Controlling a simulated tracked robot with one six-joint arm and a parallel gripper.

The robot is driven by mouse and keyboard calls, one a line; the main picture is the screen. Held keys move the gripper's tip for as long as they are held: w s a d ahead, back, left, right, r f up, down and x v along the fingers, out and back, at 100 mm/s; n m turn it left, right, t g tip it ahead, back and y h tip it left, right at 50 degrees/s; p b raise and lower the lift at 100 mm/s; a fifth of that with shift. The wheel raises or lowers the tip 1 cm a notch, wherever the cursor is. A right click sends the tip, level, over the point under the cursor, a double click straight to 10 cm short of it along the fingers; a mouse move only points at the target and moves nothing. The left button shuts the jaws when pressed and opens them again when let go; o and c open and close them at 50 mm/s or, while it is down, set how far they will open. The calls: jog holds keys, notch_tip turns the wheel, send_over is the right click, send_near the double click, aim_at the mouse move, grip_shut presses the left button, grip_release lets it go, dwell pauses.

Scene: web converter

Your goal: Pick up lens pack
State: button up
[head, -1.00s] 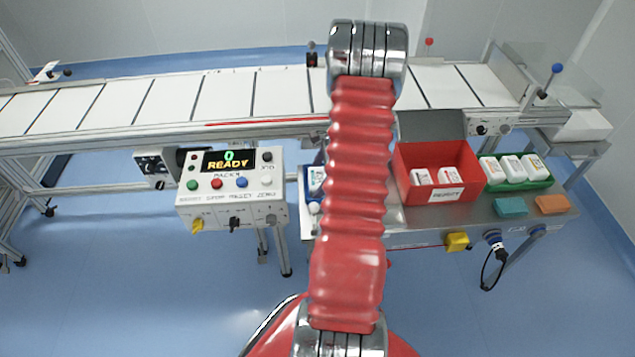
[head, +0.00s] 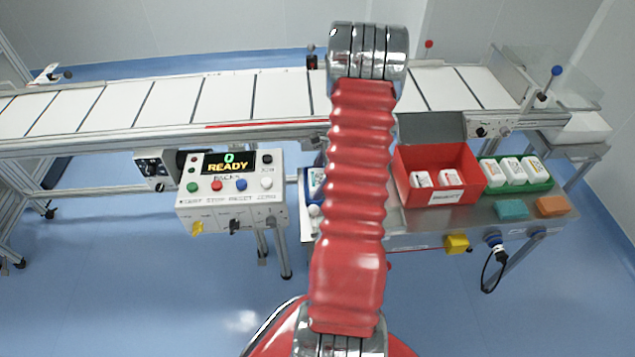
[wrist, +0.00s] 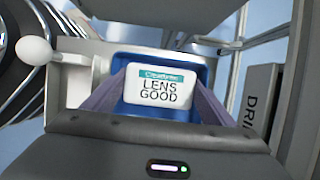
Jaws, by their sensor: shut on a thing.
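In the wrist view a white lens pack (wrist: 160,98) with a teal band is labelled "LENS GOOD". It sits between the two fingers of my gripper (wrist: 158,84), which is shut on it. A blue tray (wrist: 204,68) shows around and beneath the pack; I cannot tell whether the pack still touches it. In the head view my arm hides the gripper and most of the blue tray (head: 312,186).
A red open box (head: 470,170) holds white packs. A green tray (head: 535,187) of white packs stands right of it. Teal (head: 511,209) and orange (head: 552,206) blocks lie in front. A control box (head: 230,190) reads "READY". The conveyor (head: 170,100) runs behind. A white knob (wrist: 34,50) is close left.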

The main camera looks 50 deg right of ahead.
notch_tip(320, 180, up, 9)
jog(key=shift+r, duration=0.35)
jog(key=shift+s, duration=0.1)
dwell(0.6)
